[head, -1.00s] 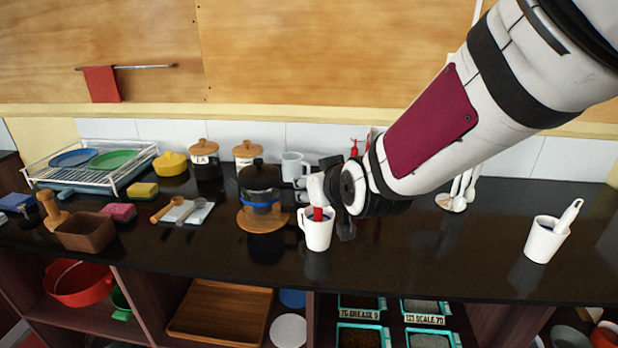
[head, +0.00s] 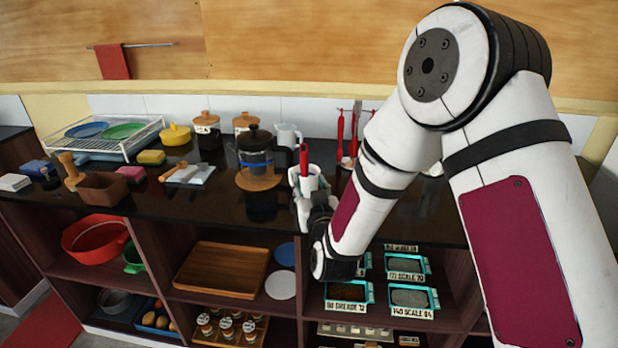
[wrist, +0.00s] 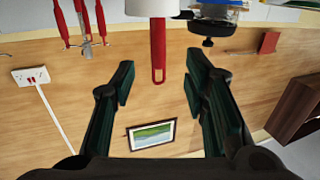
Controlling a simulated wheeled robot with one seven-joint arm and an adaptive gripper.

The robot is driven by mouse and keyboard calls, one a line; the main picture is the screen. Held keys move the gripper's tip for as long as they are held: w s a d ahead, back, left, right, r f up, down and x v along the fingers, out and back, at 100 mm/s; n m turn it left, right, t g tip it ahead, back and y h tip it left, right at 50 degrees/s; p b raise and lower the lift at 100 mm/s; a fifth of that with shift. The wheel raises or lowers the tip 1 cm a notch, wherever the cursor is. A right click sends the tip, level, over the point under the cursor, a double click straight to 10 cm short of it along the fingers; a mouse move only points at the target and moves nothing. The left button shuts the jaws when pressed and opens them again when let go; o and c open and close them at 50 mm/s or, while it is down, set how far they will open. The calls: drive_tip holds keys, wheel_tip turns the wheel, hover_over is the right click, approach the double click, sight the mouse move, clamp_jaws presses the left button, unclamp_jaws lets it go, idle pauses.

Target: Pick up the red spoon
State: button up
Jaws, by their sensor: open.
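The red spoon (head: 303,160) stands upright in a white mug (head: 310,183) on the dark counter; only its handle shows and its lower part is hidden in the mug. In the wrist view, which is upside down, the spoon's handle (wrist: 158,50) hangs from the mug (wrist: 150,8). My gripper (wrist: 159,88) is open and empty there, with a finger on each side of the line of the handle, whose end lies between the fingertips in the picture. In the head view my gripper (head: 309,203) is at the mug's front, partly hidden by my arm.
A coffee press (head: 256,160) stands left of the mug, with a white jug (head: 288,136) behind. Shelves with labelled teal bins (head: 348,294) lie below the counter. Dark counter left of the mug is partly clear.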

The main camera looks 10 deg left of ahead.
sight(305, 163)
drive_tip(key=x, duration=0.5)
drive_tip(key=shift+w, duration=0.1)
drive_tip(key=shift+r+x, duration=0.15)
drive_tip(key=shift+x, duration=1.25)
drive_tip(key=shift+r+x, duration=0.1)
drive_tip(key=shift+x, duration=1.3)
clamp_jaws()
